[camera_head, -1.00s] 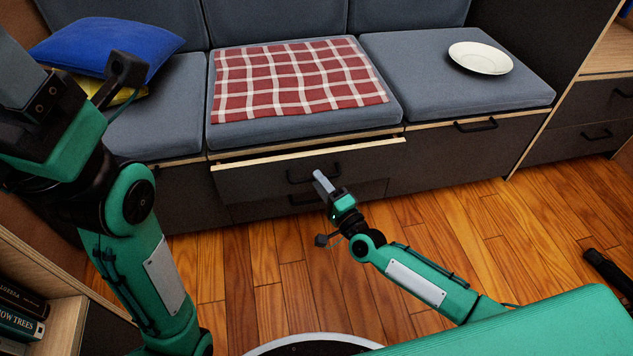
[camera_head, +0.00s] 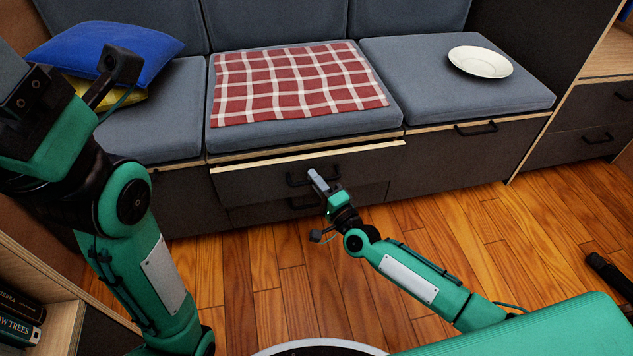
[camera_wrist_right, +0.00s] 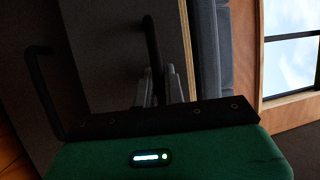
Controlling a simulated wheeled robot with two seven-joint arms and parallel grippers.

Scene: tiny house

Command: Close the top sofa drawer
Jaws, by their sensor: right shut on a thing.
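The top sofa drawer (camera_head: 265,180) is under the middle seat. It stands partly open, its light wood top edge jutting forward of the sofa front. My right gripper (camera_head: 313,174) is at its black handle (camera_head: 293,182). In the right wrist view the fingers (camera_wrist_right: 160,88) are shut on the upright-looking bar of the handle (camera_wrist_right: 151,45). My left gripper is cut off by the left edge of the head view; its dark hand part (camera_head: 32,95) shows, but its fingertips cannot be made out.
A lower drawer (camera_head: 270,211) sits below, looking shut. A checked cloth (camera_head: 295,80), a plate (camera_head: 480,62) and a blue pillow (camera_head: 145,50) lie on the seats. The wood floor (camera_head: 270,285) before the sofa is clear. Books (camera_head: 18,330) stand at lower left.

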